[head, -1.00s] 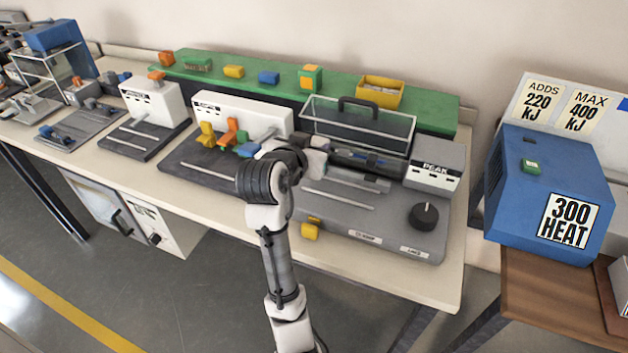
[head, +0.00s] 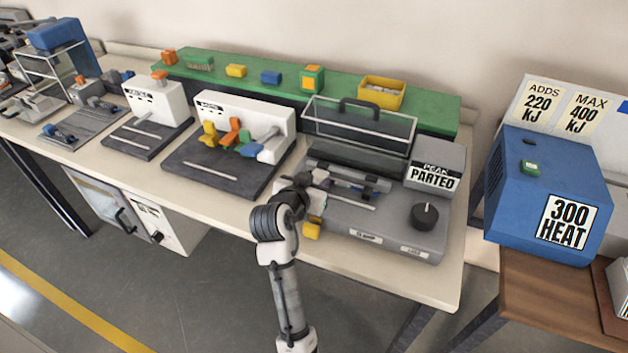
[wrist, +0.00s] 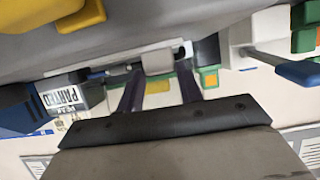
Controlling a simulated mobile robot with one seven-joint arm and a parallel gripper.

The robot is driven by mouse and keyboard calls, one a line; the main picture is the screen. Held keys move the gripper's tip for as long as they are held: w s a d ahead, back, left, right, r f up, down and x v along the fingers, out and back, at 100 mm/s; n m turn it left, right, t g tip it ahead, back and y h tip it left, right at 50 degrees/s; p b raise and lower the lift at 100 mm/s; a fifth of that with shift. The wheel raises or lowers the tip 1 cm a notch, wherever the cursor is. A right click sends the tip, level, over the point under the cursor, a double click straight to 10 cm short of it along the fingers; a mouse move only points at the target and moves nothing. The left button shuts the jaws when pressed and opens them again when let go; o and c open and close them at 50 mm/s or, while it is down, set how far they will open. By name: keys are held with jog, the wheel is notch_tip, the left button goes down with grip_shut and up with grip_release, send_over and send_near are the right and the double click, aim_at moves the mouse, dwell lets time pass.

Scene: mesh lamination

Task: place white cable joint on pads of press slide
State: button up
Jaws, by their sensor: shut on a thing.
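My gripper (head: 318,180) is over the front left part of the grey tester with the PEAK label. In the wrist view its two dark fingers (wrist: 160,88) are shut on a pale block at their tips. I take this block to be the white cable joint (wrist: 157,62), though its shape is partly hidden and it is too small to make out in the head view. A blue press-like machine (head: 52,36) with a clear-sided frame stands at the far left. I cannot tell where the slide's pads are.
The tester (head: 385,225) has a black knob (head: 425,216), a clear guard (head: 360,125) and a PARTED readout (head: 435,176). A white unit with coloured levers (head: 240,125) stands to its left. A yellow block (head: 312,229) is at its front edge. A blue heater (head: 550,190) stands right.

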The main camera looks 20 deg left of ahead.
jog(key=shift+f, duration=0.15)
jog(key=o, duration=1)
jog(key=shift+o, duration=0.2)
jog(key=v, duration=1.3)
jog(key=shift+s+d+r, duration=0.2)
jog(key=shift+s, duration=0.15)
